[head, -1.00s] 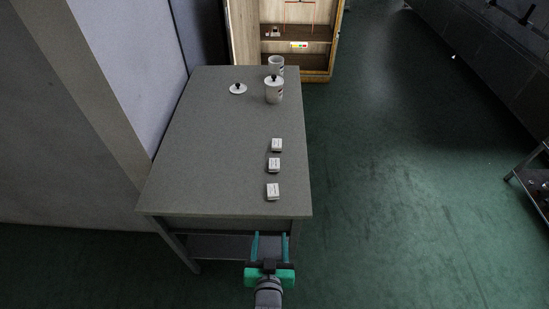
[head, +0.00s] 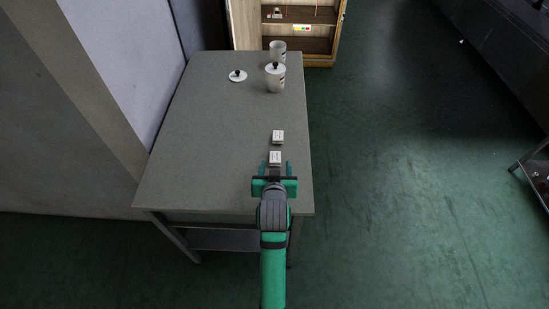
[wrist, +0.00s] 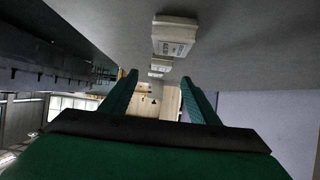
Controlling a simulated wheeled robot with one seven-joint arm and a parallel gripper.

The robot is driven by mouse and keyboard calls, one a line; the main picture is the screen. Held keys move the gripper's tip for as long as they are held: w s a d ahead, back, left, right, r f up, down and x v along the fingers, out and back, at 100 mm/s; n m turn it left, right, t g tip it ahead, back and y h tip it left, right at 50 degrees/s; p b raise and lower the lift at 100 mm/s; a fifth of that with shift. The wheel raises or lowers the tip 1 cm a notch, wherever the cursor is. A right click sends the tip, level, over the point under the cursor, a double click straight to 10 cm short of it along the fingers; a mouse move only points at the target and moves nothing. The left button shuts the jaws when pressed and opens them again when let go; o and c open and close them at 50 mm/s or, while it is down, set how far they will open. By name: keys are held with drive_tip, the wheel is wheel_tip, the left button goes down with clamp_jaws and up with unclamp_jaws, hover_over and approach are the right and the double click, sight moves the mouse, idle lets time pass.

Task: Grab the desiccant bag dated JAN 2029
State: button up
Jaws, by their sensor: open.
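Two small white desiccant bags, a farther one (head: 278,137) and a nearer one (head: 275,158), lie in a row near the table's right side. A third bag is hidden behind my gripper in the head view. My gripper (head: 274,170) is open over the front of the table, its fingers pointing along the row. In the wrist view, a large near bag (wrist: 173,35) shows above and ahead of the open fingers (wrist: 160,82), with nothing between them. A smaller bag (wrist: 160,65) shows beyond it. The printed dates are too small to read.
The grey table (head: 210,140) is clear on its left. A wooden cabinet (head: 318,60) stands behind. Open green floor lies to the right.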

sight(275, 157)
drive_tip(key=shift+x, duration=3.2)
drive_tip(key=shift+a, duration=0.1)
drive_tip(key=shift+c, duration=0.6)
drive_tip(key=c, duration=1)
